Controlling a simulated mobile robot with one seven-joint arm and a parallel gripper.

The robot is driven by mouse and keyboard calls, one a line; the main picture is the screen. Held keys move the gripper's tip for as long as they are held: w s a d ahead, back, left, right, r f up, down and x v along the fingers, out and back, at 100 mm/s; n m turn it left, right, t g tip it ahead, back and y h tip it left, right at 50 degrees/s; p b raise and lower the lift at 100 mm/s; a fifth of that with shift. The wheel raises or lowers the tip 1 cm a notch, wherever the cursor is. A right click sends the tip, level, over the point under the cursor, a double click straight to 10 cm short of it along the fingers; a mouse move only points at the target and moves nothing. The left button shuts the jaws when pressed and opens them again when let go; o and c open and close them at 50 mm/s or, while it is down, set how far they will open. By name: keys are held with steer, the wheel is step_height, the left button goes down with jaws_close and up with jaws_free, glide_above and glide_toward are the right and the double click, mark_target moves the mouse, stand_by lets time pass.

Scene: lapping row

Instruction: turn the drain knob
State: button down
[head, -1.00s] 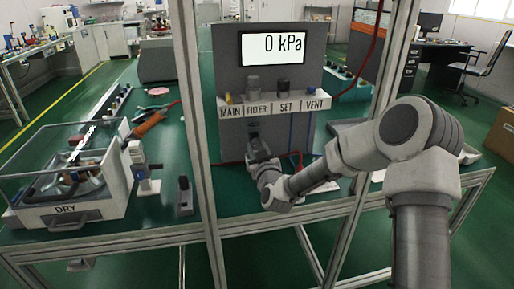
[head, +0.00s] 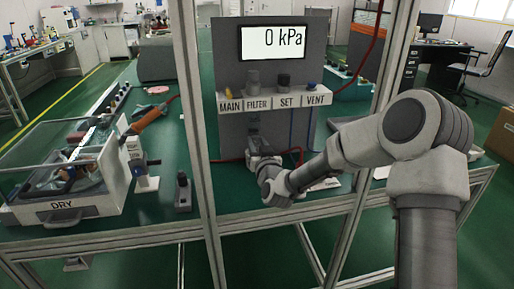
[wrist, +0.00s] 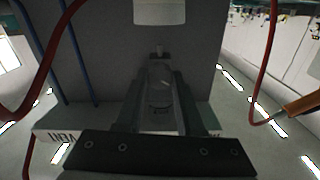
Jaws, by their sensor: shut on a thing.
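The filter (head: 253,80) stands at the FILTER label on the grey panel's shelf. Its lower part (head: 253,122) hangs under the shelf. My gripper (head: 254,146) is directly below, close to the panel face. In the wrist view my gripper (wrist: 158,85) has its two dark fingers on either side of a dim, pale part. I take this to be the drain knob (wrist: 158,98), gripped between the fingers. The knob is hidden behind my gripper in the head view, and its turn angle cannot be read.
The display (head: 273,42) reads 0 kPa. The shelf (head: 268,100) is labelled MAIN, FILTER, SET and VENT. Frame posts (head: 194,110) stand in front. A red hose (wrist: 270,60) and blue tubes (wrist: 75,50) run near my gripper. A clear DRY box (head: 65,190) is at left.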

steer(key=m+b, duration=0.3)
steer(key=m, duration=0.2)
steer(key=shift+m, duration=0.4)
stand_by(0.3)
steer(key=c, duration=0.5)
jaws_free()
steer(key=p+v, duration=0.2)
steer(key=v, duration=1.5)
steer(key=shift+s+d+r, duration=0.1)
steer(key=shift+s, duration=0.1)
